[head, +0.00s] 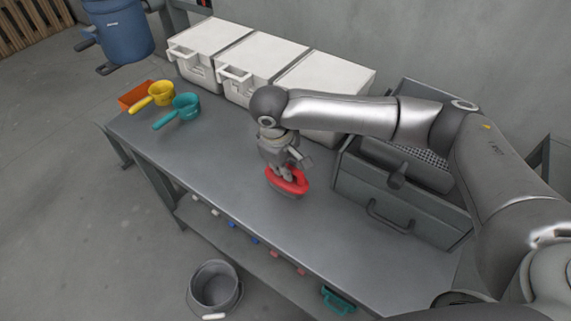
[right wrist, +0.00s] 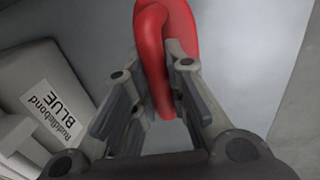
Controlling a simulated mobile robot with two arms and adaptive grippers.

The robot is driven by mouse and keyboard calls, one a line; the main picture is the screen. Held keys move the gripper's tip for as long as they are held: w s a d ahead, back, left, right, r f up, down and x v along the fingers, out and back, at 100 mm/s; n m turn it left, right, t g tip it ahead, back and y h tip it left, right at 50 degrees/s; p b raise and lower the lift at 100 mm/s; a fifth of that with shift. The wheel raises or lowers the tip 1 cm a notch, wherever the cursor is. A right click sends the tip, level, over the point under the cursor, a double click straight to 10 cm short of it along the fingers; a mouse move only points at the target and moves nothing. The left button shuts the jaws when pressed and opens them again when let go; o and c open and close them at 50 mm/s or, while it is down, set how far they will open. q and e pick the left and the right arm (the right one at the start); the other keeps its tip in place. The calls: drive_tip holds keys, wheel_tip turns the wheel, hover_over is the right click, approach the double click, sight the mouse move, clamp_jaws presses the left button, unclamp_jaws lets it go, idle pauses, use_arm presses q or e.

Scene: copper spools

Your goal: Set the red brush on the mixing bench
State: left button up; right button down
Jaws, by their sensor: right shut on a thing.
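The red brush (head: 290,184) is at the middle of the grey bench (head: 225,175) in the head view. My right gripper (head: 284,172) points down over it and is shut on it. In the right wrist view the red brush (right wrist: 158,60) sits between the fingers of my right gripper (right wrist: 160,85). I cannot tell whether the brush touches the bench top or is just above it. My left gripper does not show.
White bins (head: 215,45) stand along the back of the bench; one has a label reading BLUE (right wrist: 55,112). A yellow scoop (head: 158,93), a teal scoop (head: 184,106) and an orange item (head: 136,96) lie at the left end. A grey drawer box (head: 400,195) stands right. The bench front is clear.

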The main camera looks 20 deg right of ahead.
sight(279, 182)
drive_tip(key=c, duration=1.4)
unclamp_jaws()
drive_tip(key=shift+c, duration=0.2)
wheel_tip(279, 182, up, 12)
drive_tip(key=s+a, duration=0.1)
drive_tip(key=a, duration=0.1)
drive_tip(key=shift+s+b, duration=0.25)
drive_tip(key=shift+b, duration=0.05)
